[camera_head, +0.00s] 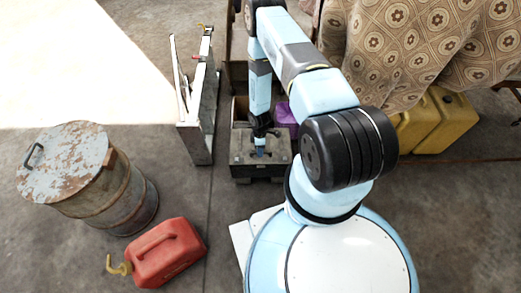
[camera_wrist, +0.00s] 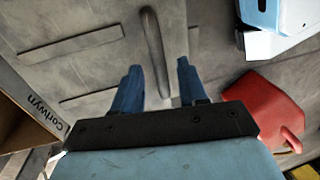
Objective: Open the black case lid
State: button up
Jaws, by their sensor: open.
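The black case (camera_head: 240,168) stands on the floor in front of my base, and its lid looks shut in the head view. My gripper (camera_head: 260,152) points down at the top of the case. In the wrist view, the worn dark grey lid (camera_wrist: 75,70) shows long raised ribs and a bar-like handle (camera_wrist: 152,35). My gripper's two blue fingers (camera_wrist: 158,68) are open, one to each side of the handle's line. I cannot tell whether they touch the handle or the lid. The wrist hides the near part of the case.
An open cardboard box (camera_wrist: 18,118) and a purple item (camera_head: 287,117) are close behind the case. A metal frame (camera_head: 198,125) stands left of it. A red jerrycan (camera_head: 165,252) and rusty drum (camera_head: 130,195) are further left. Yellow cans (camera_head: 440,120) stand right, below a patterned cloth (camera_head: 420,45).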

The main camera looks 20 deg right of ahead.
jog(key=shift+f, duration=0.25)
jog(key=shift+c, duration=0.3)
grip_shut()
jog(key=shift+s+d, duration=0.1)
jog(key=shift+d, duration=0.1)
jog(key=shift+a+r, duration=0.1)
jog(key=shift+a, duration=0.05)
